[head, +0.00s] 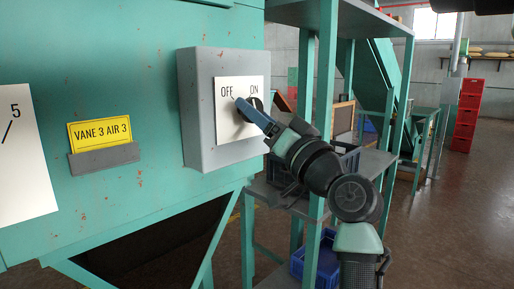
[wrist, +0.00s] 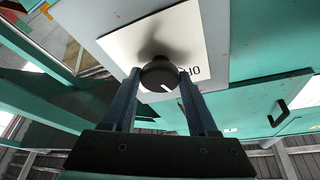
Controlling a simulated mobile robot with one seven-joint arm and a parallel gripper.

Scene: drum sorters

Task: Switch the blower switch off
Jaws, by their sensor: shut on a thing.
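The blower switch is a round black knob (wrist: 160,75) on a white plate (head: 226,124) marked OFF at left and ON at right. The plate is on a grey box on the green machine. My gripper (head: 246,106) reaches the knob from the lower right and is shut on it, one finger on each side. In the wrist view my gripper (wrist: 158,88) has the knob between its fingertips. A white mark on the knob points down and slightly right there; its exact setting is hard to tell. Part of the lettering is hidden in that view.
The grey switch box (head: 203,110) stands out from the machine's green wall (head: 150,50). Green posts and shelves with blue crates (head: 316,262) stand close behind my arm. Red crates (head: 466,120) are stacked farther back.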

